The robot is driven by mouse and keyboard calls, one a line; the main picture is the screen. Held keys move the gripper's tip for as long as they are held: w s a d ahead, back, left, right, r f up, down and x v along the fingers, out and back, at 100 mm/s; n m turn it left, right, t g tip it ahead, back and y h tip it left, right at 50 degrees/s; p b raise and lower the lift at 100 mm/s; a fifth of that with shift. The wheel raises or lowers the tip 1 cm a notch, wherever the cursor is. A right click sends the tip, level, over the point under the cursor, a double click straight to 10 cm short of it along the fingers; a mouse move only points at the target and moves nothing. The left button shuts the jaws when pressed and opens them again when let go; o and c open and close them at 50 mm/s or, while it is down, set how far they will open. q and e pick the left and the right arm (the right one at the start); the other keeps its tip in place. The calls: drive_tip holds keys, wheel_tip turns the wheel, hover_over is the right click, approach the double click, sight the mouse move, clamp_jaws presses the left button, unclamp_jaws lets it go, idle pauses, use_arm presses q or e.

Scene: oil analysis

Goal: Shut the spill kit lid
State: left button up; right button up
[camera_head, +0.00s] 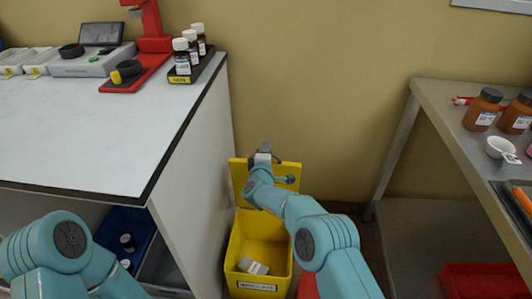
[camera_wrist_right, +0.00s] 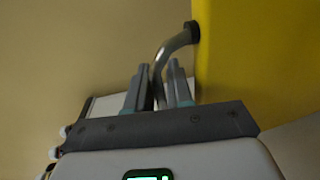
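The yellow spill kit (camera_head: 236,255) stands on the floor between the white bench and the metal table, with a label on its front. Its yellow lid (camera_head: 290,172) is open and stands up at the back, near the wall. My right gripper (camera_head: 264,152) is at the lid's upper part. In the right wrist view the gripper's fingers (camera_wrist_right: 160,88) sit on either side of the lid's grey curved handle (camera_wrist_right: 172,48) and appear closed on it. The yellow lid face (camera_wrist_right: 255,60) fills the right there. My left gripper is out of view; only its arm shows at lower left.
A pale object (camera_head: 253,267) lies inside the kit. The white bench (camera_head: 90,125) is on the left, with bottles (camera_head: 182,58) at its back corner. The metal table (camera_head: 440,115) is on the right, with a red bin (camera_head: 485,280) below.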

clamp_jaws()
drive_tip(key=shift+s, duration=0.1)
